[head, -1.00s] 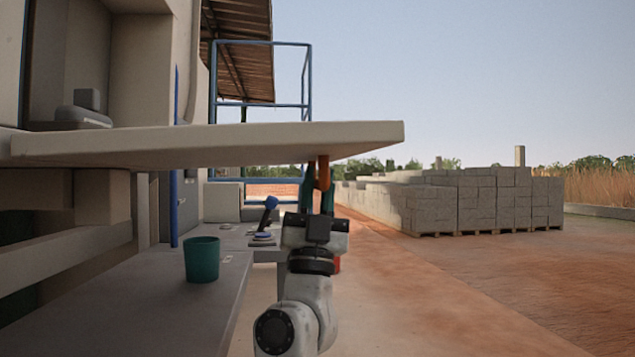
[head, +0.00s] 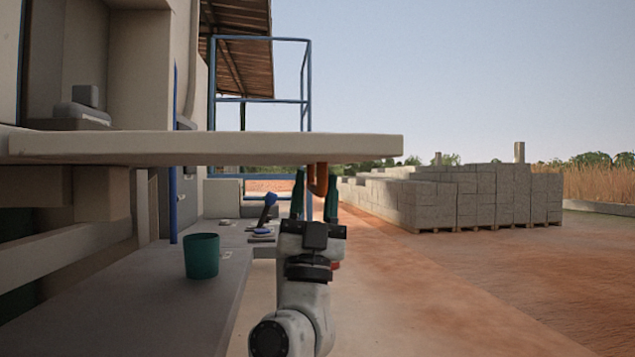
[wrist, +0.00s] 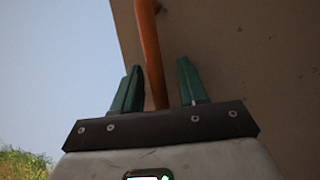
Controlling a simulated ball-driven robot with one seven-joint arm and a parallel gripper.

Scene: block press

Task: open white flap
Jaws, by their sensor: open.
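The white flap (head: 215,147) juts out nearly level from the machine at left, above the grey bench. An orange handle (head: 317,180) hangs from its underside near the outer end. In the wrist view, the flap's underside (wrist: 235,70) fills the right side and the handle (wrist: 150,50) runs down between my fingers. My gripper (head: 315,188) is below the flap with its green fingers spread apart, one on each side of the handle. In the wrist view my gripper (wrist: 160,66) shows gaps beside the handle.
A teal cup (head: 202,256) stands on the grey bench (head: 150,305). A blue-knobbed lever (head: 268,205) stands farther back, left of my gripper. A blue frame (head: 260,100) rises behind the flap. Stacked blocks (head: 460,200) stand far right. The ground at right is open.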

